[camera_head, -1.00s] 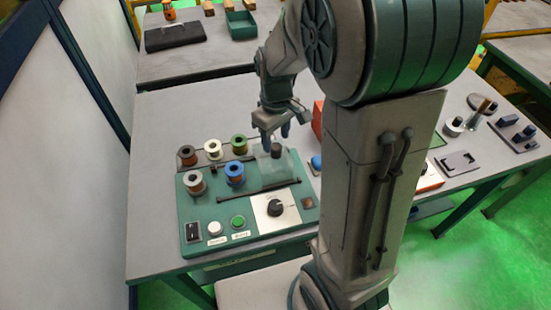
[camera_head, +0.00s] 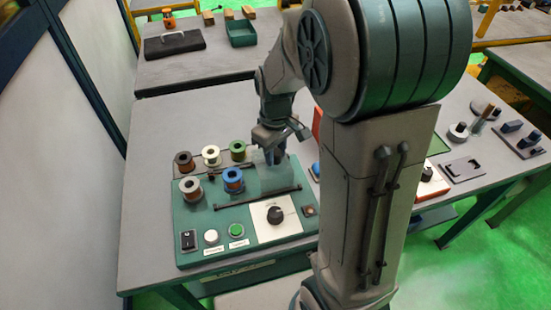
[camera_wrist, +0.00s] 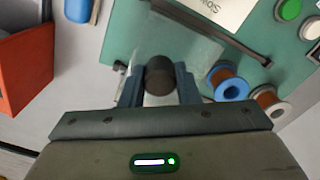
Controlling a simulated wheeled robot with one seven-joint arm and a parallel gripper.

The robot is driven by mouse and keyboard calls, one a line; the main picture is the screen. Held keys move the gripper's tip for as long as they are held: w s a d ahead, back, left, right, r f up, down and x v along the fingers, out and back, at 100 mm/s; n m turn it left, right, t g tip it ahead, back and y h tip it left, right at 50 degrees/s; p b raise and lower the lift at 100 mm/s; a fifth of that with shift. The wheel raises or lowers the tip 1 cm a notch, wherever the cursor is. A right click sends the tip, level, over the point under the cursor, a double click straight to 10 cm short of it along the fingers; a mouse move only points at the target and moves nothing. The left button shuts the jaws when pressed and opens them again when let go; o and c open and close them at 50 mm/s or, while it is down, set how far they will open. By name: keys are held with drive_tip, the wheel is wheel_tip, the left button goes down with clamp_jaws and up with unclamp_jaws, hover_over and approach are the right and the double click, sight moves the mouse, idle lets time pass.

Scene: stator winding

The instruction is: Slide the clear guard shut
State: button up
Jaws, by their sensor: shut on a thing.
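The clear guard (camera_head: 285,180) is a see-through panel on the right part of the green winding machine panel (camera_head: 203,220), behind a dark rail. It also shows in the wrist view (camera_wrist: 185,45). My gripper (camera_head: 272,160) is low over the guard. In the wrist view my gripper (camera_wrist: 159,82) has its two blue fingers on either side of a dark round knob (camera_wrist: 159,72) at the guard's edge and is shut on it. The guard's far edge is partly hidden by my fingers.
Several wire spools, including a blue one (camera_head: 233,180), stand left of the guard. A dial (camera_head: 275,215) and buttons (camera_head: 237,230) lie in front. A red bin (camera_wrist: 25,60) stands close by in the wrist view.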

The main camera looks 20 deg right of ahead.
drive_tip(key=shift+a+p, duration=0.3)
drive_tip(key=shift+a, duration=4.8)
drive_tip(key=o, duration=0.3)
drive_tip(key=shift+a, duration=0.1)
drive_tip(key=o, duration=0.4)
drive_tip(key=shift+r, duration=0.15)
wheel_tip(320, 180, up, 6)
drive_tip(key=p, duration=0.4)
drive_tip(key=s+d+r+m+t, duration=0.1)
drive_tip(key=s+d+r+m, duration=0.1)
drive_tip(key=s+d+r, duration=0.1)
drive_tip(key=s+d+r+m+t, duration=0.1)
drive_tip(key=s+d+r+m, duration=0.1)
drive_tip(key=s, duration=0.4)
drive_tip(key=s+d+r+m+t, duration=0.1)
drive_tip(key=s+d+r+m, duration=0.1)
drive_tip(key=s+d+r, duration=0.2)
drive_tip(key=shift+s+d+r+t, duration=0.25)
drive_tip(key=shift+s+d+t, duration=0.15)
drive_tip(key=shift+s+d, duration=0.35)
